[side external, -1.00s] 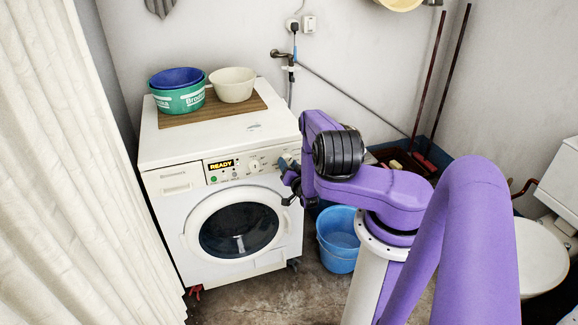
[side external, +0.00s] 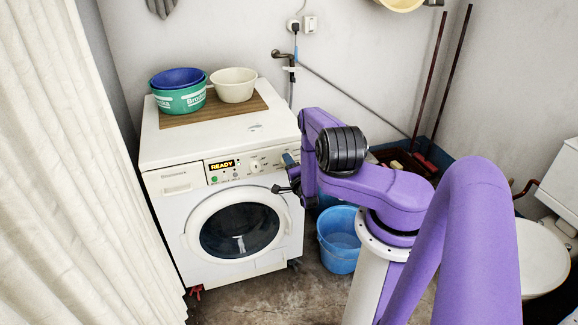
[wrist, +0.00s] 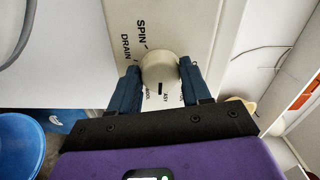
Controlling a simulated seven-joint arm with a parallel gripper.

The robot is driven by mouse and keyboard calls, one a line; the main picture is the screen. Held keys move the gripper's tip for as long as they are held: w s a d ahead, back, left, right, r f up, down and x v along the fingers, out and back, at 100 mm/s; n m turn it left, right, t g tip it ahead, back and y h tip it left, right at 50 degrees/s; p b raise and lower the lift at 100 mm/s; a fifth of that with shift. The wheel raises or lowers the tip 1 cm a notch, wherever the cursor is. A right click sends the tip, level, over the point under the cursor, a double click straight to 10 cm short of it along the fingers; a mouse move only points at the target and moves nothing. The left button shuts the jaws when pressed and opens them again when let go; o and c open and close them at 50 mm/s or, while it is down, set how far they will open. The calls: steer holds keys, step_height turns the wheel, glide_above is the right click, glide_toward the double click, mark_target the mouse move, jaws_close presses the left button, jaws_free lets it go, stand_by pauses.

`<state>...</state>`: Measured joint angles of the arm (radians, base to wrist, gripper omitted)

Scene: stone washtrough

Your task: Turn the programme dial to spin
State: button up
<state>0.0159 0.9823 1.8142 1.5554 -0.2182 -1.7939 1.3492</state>
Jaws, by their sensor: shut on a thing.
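The white washing machine (side external: 168,215) stands against the wall, its display (side external: 221,166) reading READY. In the wrist view the round, cream programme dial (wrist: 158,64) sits on the white panel (wrist: 185,20). My gripper (wrist: 159,70) is shut on the dial, one blue finger on each side. A black mark on the dial points to the picture's bottom, near partly hidden lettering. SPIN (wrist: 141,32) is printed above the dial to the left, with DRAIN (wrist: 125,50) beside it. In the side view my gripper (side external: 288,161) is at the panel's right end and mostly hides this dial.
Another knob (side external: 255,166) is on the panel left of my gripper. A blue bucket (side external: 338,240) stands on the floor right of the machine. Green and cream basins (side external: 233,85) sit on a wooden board (side external: 205,112) on top. A pale curtain (side external: 70,190) hangs at left.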

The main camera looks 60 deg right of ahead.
steer(key=shift+s+d+r+m, duration=0.1)
steer(key=shift+r+m, duration=0.05)
steer(key=shift+m, duration=4.45)
steer(key=shift+s+r+m, duration=0.1)
steer(key=shift+m, duration=4.5)
steer(key=o, duration=1.1)
steer(key=shift+c, duration=0.2)
steer(key=v, duration=1.7)
